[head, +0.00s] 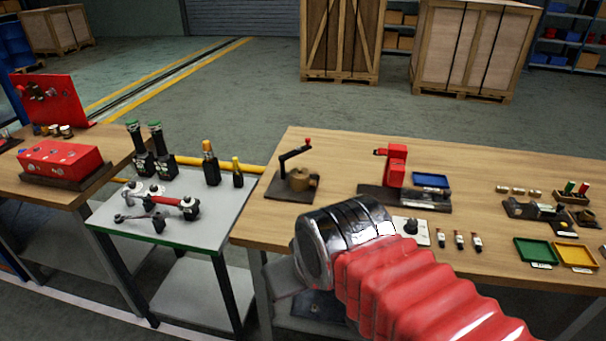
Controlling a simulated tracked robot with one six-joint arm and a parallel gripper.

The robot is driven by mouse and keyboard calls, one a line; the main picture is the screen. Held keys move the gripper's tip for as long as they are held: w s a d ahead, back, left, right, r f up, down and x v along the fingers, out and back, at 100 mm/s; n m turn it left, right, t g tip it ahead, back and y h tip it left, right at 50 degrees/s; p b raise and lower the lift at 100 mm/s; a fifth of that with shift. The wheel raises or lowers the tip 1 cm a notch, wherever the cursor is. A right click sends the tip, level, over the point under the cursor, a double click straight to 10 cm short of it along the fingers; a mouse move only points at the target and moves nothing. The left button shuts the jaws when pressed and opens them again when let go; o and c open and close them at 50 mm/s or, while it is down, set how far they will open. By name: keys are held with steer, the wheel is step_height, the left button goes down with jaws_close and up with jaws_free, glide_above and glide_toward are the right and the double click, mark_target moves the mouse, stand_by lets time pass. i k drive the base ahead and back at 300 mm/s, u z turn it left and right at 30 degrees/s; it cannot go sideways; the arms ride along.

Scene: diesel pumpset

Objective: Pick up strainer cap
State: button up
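I cannot pick out the strainer cap with certainty in the head view. A brass-coloured round body (301,180) sits on a dark board under a black crank lever with a red knob, at the left of the wooden bench (330,146). Several small pale cylindrical pieces (517,191) lie in a row at the bench's right; they are too small to identify. My arm, with red bellows and a shiny metal section, crosses the bench's front edge. My gripper's fingers do not show, and the arm hides part of the bench.
A red device (396,166) on a dark base and a blue tray (430,180) stand mid-bench. Green (535,252) and yellow (576,254) trays lie front right. A grey cart (206,220) with tools and bottles stands left. Wood is bare between the fixtures.

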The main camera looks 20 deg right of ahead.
mark_target(298, 173)
steer(key=u, duration=0.05)
steer(key=i, duration=1)
steer(key=z, duration=0.05)
